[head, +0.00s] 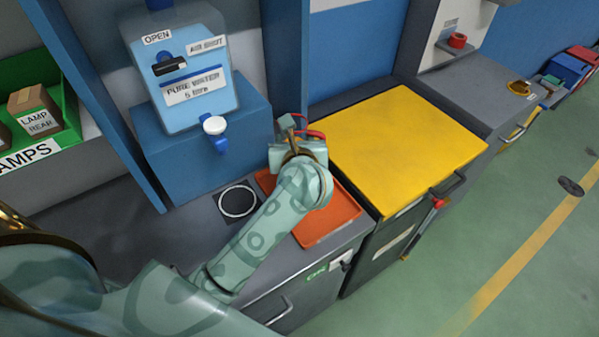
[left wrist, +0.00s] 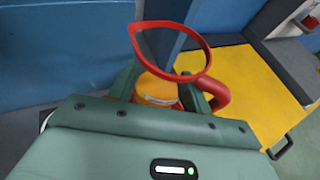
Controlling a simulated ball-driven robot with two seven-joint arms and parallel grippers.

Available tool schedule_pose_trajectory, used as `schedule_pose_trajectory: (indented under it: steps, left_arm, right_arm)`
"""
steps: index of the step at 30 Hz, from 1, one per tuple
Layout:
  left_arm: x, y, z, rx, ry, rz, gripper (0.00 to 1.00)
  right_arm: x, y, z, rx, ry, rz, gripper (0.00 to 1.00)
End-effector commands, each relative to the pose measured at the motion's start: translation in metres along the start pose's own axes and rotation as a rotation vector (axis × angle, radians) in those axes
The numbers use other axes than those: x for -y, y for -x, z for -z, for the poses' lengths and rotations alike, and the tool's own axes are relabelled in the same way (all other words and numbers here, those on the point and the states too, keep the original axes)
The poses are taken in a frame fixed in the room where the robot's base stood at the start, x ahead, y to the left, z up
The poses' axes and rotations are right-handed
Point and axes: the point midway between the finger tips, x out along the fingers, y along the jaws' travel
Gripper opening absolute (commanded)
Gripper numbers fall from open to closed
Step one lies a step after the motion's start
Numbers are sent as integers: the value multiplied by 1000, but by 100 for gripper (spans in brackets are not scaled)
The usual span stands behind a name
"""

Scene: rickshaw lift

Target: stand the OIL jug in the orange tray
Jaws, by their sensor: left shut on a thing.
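The orange tray (head: 328,228) lies on the grey counter between the blue water tank and the yellow-topped cabinet. My left arm reaches across it, and my left gripper (head: 296,148) is over the tray's far part. The gripper is shut on the OIL jug, which shows in the left wrist view as a red rim and handle (left wrist: 215,92) with an orange-yellow part between the fingers. In the head view only a bit of the jug's red (head: 316,134) shows past the gripper. The jug's base and label are hidden, so I cannot tell whether it touches the tray. My right gripper is not in view.
The water tank (head: 185,105) with a white-capped tap (head: 214,125) stands on a blue block left of the tray. A dark pad with a white ring (head: 238,202) lies on the counter. The yellow cabinet top (head: 400,140) is clear. A green lamp bin (head: 60,120) is at far left.

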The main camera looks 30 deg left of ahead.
Motion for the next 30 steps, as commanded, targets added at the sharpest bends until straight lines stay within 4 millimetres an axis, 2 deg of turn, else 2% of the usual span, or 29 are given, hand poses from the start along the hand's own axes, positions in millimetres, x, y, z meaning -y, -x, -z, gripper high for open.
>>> schedule_pose_trajectory:
  steps: [1,11,24,25,27,30]
  left_arm:
    - [0,-4,10,2,-3,0,20]
    - [0,-21,51,2,-3,1,20]
    - [0,-24,58,3,1,2,20]
    - [0,-24,58,2,1,2,57]
    - [0,-24,57,2,1,2,71]
    - [0,-24,57,2,1,2,71]
  right_arm:
    - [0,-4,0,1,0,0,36]
    - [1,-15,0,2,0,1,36]
    - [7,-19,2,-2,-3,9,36]
    - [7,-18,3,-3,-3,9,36]
    - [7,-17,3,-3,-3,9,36]
    - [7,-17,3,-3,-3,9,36]
